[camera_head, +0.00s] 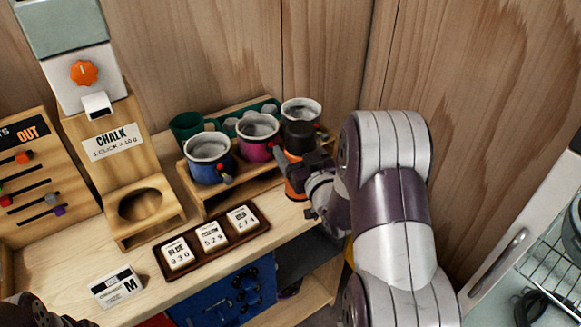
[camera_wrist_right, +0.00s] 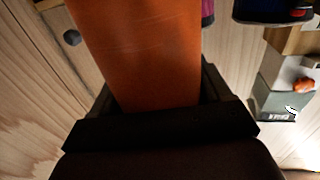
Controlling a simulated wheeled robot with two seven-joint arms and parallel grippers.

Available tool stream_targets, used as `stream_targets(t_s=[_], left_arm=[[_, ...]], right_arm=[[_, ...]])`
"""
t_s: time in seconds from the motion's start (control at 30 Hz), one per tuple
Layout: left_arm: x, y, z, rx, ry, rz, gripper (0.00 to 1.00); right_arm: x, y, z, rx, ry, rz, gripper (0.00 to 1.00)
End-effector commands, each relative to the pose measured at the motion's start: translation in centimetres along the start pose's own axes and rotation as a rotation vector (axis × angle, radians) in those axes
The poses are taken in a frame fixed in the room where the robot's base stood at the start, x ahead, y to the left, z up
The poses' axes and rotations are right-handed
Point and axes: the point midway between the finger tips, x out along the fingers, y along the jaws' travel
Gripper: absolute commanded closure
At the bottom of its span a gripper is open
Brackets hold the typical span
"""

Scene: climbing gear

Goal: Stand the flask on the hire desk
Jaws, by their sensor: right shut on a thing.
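The flask (camera_head: 294,178) is orange with a dark cap. It is upright at the right end of the wooden desk (camera_head: 290,232), in front of the cup rack. My right gripper (camera_head: 312,184) is shut around its body, coming from the right. In the right wrist view the orange flask (camera_wrist_right: 140,50) fills the space between the fingers.
Blue (camera_head: 209,158), pink (camera_head: 258,138) and grey cups stand on a wooden rack beside the flask. A dark tray (camera_head: 212,242) with white tiles, a white card (camera_head: 117,287) and the chalk dispenser (camera_head: 99,85) are to the left. A wire rack (camera_head: 548,262) is at the right.

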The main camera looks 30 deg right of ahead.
Motion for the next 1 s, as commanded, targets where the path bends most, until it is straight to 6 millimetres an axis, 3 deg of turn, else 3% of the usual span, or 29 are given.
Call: stream_targets(t_s=[0.17, 0.4, 0.8, 0.83, 0.87, 0.9, 1.0], left_arm=[[-0.1, 0.0, 0.0, 0.0, 0.0, 0.0, 1.0], [-0.2, 0.0, 0.0, 0.0, 0.0, 0.0, 1.0], [0.4, 0.0, 0.0, 0.0, 0.0, 0.0, 1.0], [0.2, 0.0, 0.0, 0.0, 0.0, 0.0, 1.0], [0.2, 0.0, 0.0, 0.0, 0.0, 0.0, 1.0], [0.2, 0.0, 0.0, 0.0, 0.0, 0.0, 1.0], [0.2, 0.0, 0.0, 0.0, 0.0, 0.0, 1.0]], right_arm=[[1.4, -0.8, 0.9, 0.0, 0.002, 0.0, 0.67], [1.5, -0.8, 4.7, 0.0, 0.001, 0.002, 0.67], [1.5, -0.8, 5.4, 0.0, 0.004, 0.002, 0.67], [1.4, -0.8, 5.3, 0.0, 0.002, 0.002, 0.13], [1.4, -0.8, 5.3, 0.0, 0.002, 0.002, 0.03], [1.4, -0.8, 5.3, 0.0, 0.002, 0.002, 0.0], [1.4, -0.8, 5.3, 0.0, 0.002, 0.002, 0.0]])
